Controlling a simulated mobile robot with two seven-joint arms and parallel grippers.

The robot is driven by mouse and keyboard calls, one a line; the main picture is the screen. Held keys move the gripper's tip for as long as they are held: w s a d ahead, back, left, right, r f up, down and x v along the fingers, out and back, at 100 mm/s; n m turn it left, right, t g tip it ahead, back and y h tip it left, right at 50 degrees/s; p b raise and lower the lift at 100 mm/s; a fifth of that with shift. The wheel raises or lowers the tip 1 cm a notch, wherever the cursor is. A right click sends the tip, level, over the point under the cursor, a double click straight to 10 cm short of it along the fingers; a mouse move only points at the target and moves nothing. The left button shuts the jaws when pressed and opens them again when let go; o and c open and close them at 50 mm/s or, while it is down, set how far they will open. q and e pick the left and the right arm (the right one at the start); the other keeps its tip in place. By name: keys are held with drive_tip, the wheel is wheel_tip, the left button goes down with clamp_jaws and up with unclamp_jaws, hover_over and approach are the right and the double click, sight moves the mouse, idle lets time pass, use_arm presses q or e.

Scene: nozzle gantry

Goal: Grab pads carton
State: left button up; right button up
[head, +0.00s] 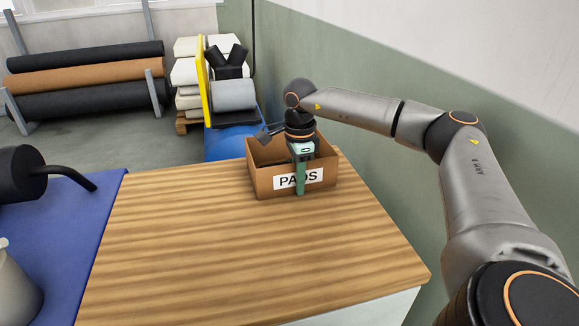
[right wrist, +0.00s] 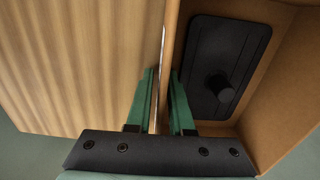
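The pads carton (head: 262,184) is an open-topped brown box with a white PADS label, upright at the far right of the wooden table top. My right gripper (head: 300,185) points down at its label side, with one green finger in front of the label. In the right wrist view my right gripper (right wrist: 162,85) has a finger on each side of the carton wall (right wrist: 172,35), one outside and one inside. The fingers look apart, with no clear grip on the wall. A black plate with a knob (right wrist: 222,65) lies inside the carton. My left gripper is out of view.
The wooden table top (head: 200,240) is clear in front of the carton. A green and white wall (head: 385,80) stands close behind and right. A blue surface (head: 75,215) with a black curved-tube object (head: 40,172) lies left. Rolls on a rack (head: 90,78) stand behind.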

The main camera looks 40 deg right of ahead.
clamp_jaws()
idle(1.3)
